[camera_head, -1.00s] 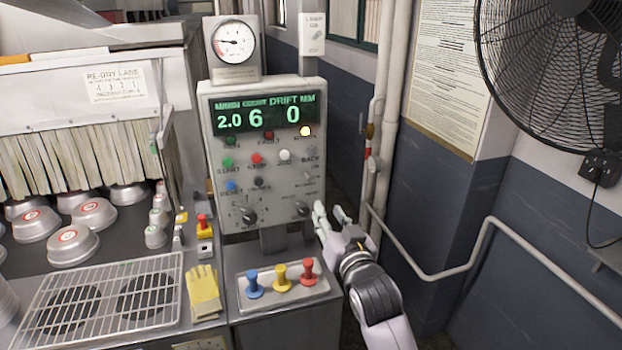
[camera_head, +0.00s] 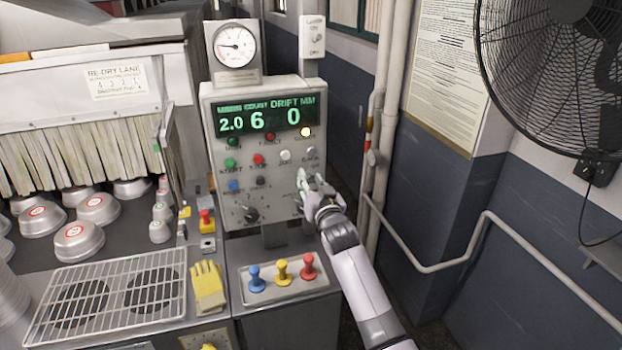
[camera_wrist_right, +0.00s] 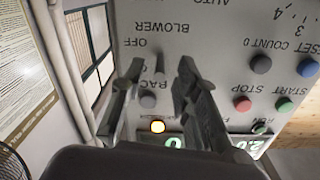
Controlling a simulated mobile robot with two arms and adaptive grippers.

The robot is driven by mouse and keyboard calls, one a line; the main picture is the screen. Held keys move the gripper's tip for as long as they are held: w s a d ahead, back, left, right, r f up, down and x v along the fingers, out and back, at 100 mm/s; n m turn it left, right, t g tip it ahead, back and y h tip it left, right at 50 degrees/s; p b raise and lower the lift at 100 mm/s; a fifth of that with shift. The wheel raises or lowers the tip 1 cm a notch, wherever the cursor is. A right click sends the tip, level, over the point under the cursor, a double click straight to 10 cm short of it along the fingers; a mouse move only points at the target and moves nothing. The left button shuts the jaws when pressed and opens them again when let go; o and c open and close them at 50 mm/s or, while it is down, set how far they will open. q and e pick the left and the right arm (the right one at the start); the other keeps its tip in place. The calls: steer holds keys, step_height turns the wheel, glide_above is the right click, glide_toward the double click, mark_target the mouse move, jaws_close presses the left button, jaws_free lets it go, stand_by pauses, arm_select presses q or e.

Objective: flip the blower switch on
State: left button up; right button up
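The grey control panel (camera_head: 215,150) stands in the middle of the head view, with lit green readouts, coloured buttons and a dark knob. My right gripper (camera_head: 308,177) is in front of the panel's lower right part and covers the blower switch there. In the right wrist view, which shows the panel upside down, the BLOWER and OFF labels are readable. The small blower switch (camera_wrist_right: 160,66) shows between the two dark fingers of my right gripper (camera_wrist_right: 158,72). The fingers are apart; contact with the switch cannot be told. My left gripper is not in view.
Blue, yellow and red levers (camera_head: 282,270) stand on a tray below the panel. A yellow glove (camera_head: 207,288) and a wire rack (camera_head: 110,298) lie left of it. Pipes (camera_head: 384,130) and a black fan (camera_head: 545,70) are on the right.

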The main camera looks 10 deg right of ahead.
steer(key=shift+w, duration=0.2)
steer(key=shift+c, duration=0.4)
jaws_close()
